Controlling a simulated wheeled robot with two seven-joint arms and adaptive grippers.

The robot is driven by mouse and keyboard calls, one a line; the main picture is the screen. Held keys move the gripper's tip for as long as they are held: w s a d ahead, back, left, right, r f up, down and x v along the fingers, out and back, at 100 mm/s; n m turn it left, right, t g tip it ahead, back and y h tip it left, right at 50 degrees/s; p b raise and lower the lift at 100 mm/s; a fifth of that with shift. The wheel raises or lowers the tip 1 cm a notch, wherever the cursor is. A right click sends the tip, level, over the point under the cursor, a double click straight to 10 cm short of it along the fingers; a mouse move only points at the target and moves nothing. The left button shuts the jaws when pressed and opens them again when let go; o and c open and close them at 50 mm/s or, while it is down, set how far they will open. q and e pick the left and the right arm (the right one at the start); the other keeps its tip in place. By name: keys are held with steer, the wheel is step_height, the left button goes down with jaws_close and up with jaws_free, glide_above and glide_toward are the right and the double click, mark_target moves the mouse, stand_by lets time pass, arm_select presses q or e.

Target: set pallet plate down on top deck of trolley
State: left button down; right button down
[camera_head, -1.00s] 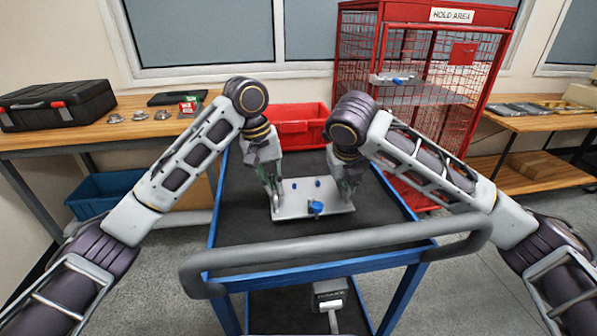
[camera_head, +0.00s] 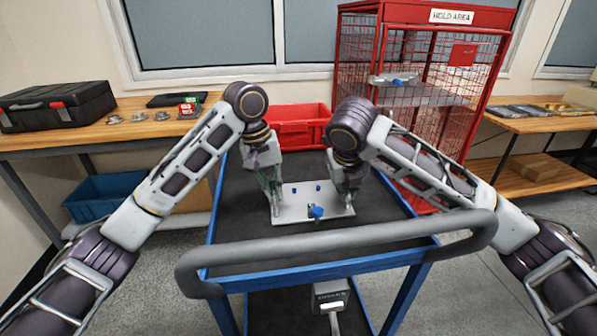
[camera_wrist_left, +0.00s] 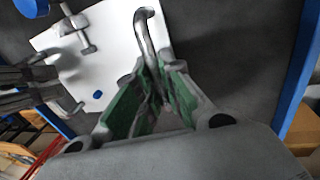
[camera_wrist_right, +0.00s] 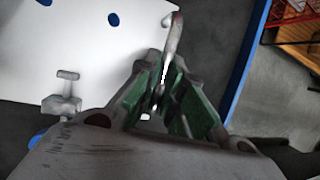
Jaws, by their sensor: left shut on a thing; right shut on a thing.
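The pallet plate (camera_head: 300,210) is a light grey plate with blue pins and a blue-knobbed clamp. It is at the dark top deck (camera_head: 245,205) of the blue-framed trolley; whether it touches the deck I cannot tell. My left gripper (camera_head: 275,200) is shut on a metal handle (camera_wrist_left: 147,35) at the plate's left edge. My right gripper (camera_head: 347,190) is shut on a matching handle (camera_wrist_right: 172,35) at its right edge. The plate also shows in the left wrist view (camera_wrist_left: 110,35) and right wrist view (camera_wrist_right: 90,50). The fingers hide the lower handles.
A red bin (camera_head: 298,125) stands at the far end of the deck. The trolley's grey push bar (camera_head: 340,240) crosses the near side. A red mesh hold-area cage (camera_head: 420,20) stands behind right. Benches (camera_head: 60,140) flank left and right. Deck around the plate is clear.

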stand_by(0.4)
arm_select(q)
steer(key=c, duration=1.5)
jaws_free()
steer(key=shift+c, duration=0.2)
arm_select(e)
steer(key=c, duration=1.5)
jaws_free()
steer(key=shift+c, duration=0.2)
arm_select(q)
steer(key=shift+r, duration=0.25)
step_height(320, 180, up, 11)
steer(key=a, duration=0.2)
steer(key=shift+s+a, duration=0.15)
steer(key=shift+s, duration=0.05)
steer(key=shift+r, duration=0.1)
arm_select(e)
steer(key=v, duration=1.2)
